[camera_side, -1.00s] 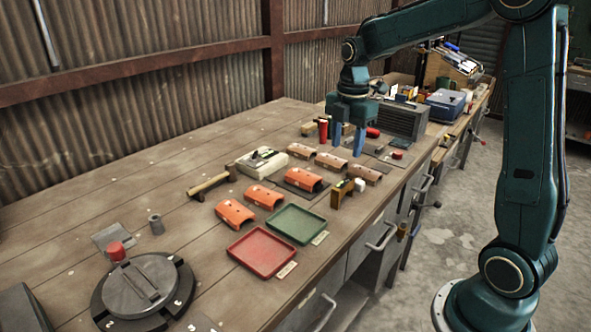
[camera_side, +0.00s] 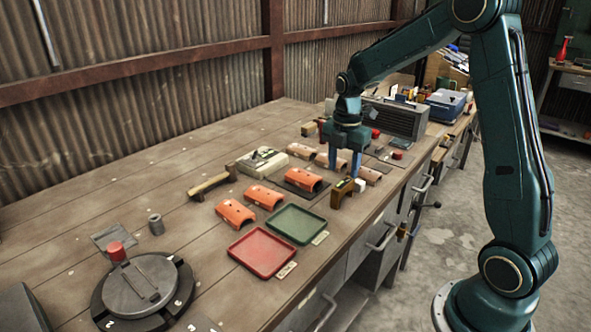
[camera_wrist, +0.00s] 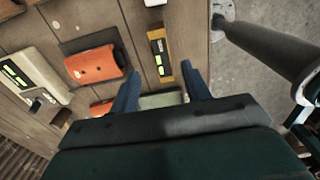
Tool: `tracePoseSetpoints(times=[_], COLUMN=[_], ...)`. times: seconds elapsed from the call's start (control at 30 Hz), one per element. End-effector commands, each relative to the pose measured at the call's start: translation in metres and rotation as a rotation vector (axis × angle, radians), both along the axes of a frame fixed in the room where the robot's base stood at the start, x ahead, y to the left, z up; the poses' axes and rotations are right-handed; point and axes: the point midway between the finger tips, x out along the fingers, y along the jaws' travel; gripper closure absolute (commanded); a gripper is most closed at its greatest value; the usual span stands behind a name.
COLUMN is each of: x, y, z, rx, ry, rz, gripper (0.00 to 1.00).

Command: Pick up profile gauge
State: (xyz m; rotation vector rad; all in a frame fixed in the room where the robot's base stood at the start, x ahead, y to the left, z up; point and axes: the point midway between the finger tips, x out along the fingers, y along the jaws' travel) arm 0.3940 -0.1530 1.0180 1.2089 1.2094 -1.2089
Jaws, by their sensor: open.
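The likely profile gauge (camera_side: 342,195) is a mustard-brown arched block with a small dark display on top. It stands near the bench's front edge, right of the green tray. In the wrist view the gauge (camera_wrist: 158,42) shows its dark display with yellow-green marks, just beyond and between my fingertips. My gripper (camera_side: 344,173) is open and empty, its blue fingers pointing down above and slightly behind the gauge. The fingers also show in the wrist view (camera_wrist: 160,70). I see no contact with the gauge, though the exact gap cannot be told.
A small white block (camera_side: 360,185) sits close to the gauge. A green tray (camera_side: 297,224) and a red tray (camera_side: 262,252) lie nearer. A pale device (camera_side: 262,161) stands farther left.

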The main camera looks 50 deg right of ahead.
Motion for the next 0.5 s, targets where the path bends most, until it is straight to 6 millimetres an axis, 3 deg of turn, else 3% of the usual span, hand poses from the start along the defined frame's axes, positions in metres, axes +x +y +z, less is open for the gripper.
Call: tracePoseSetpoints(times=[0.2,0.5], x=[-0.001,0.000], y=[0.000,0.000], z=[-0.026,-0.032], rx=[0.001,0.000], ry=[0.003,0.000], rz=[0.000,0.000], gripper=[0.53,0.53])
